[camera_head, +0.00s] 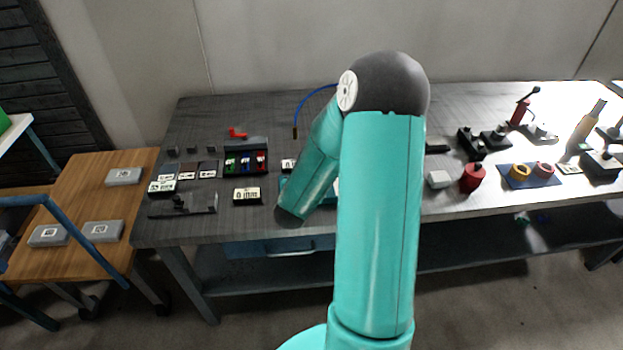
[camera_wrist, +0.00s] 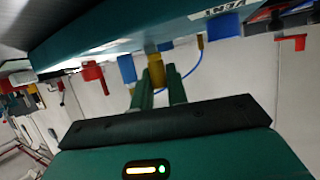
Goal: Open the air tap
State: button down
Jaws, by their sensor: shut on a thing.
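In the wrist view the two green fingers of my gripper (camera_wrist: 160,82) are closed on a yellow cylindrical piece (camera_wrist: 155,68) below a teal panel edge (camera_wrist: 110,38). A blue piece (camera_wrist: 127,69) is beside it on the left, and a red piece (camera_wrist: 92,72) is farther left. A thin blue hose (camera_wrist: 191,70) curves behind the fingers to the right. I cannot tell for sure which of these belongs to the air tap. In the head view my arm hides the gripper and what it holds; the blue hose (camera_head: 306,98) shows left of the arm.
The grey workbench (camera_head: 200,118) carries many small items. On its left are a red bent piece (camera_head: 238,133) and a "0 mm" display (camera_head: 247,195). On its right are a red cylinder (camera_head: 473,177) and a white block (camera_head: 440,179). A wooden table (camera_head: 75,195) stands at left.

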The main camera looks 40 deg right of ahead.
jog(key=m+g, duration=0.1)
jog(key=w+m+g+h, duration=0.1)
jog(key=m+g+h, duration=0.1)
jog(key=shift+w+a+m+g, duration=0.3)
jog(key=shift+w+a+g, duration=0.05)
jog(key=shift+w+g, duration=0.05)
jog(key=m+g, duration=0.1)
jog(key=w+m+g, duration=0.1)
jog(key=g, duration=0.1)
jog(key=shift+m+h, duration=0.4)
jog(key=m+g, duration=0.1)
jog(key=w+m+g, duration=0.1)
jog(key=m+g, duration=0.1)
jog(key=g, duration=0.1)
jog(key=shift+w+d+f, duration=0.1)
jog(key=shift+w+d, duration=0.05)
jog(key=shift+d, duration=0.15)
jog(key=shift+w+d+m+g+y, duration=0.1)
jog(key=shift+w+m+g+y, duration=0.15)
jog(key=shift+m+g, duration=0.4)
jog(key=shift+w+d+m+g+y, duration=0.1)
jog(key=shift+m+g+y, duration=0.25)
jog(key=shift+m+g, duration=0.3)
jog(key=c, duration=1.4)
grip_release()
jog(key=shift+d, duration=0.1)
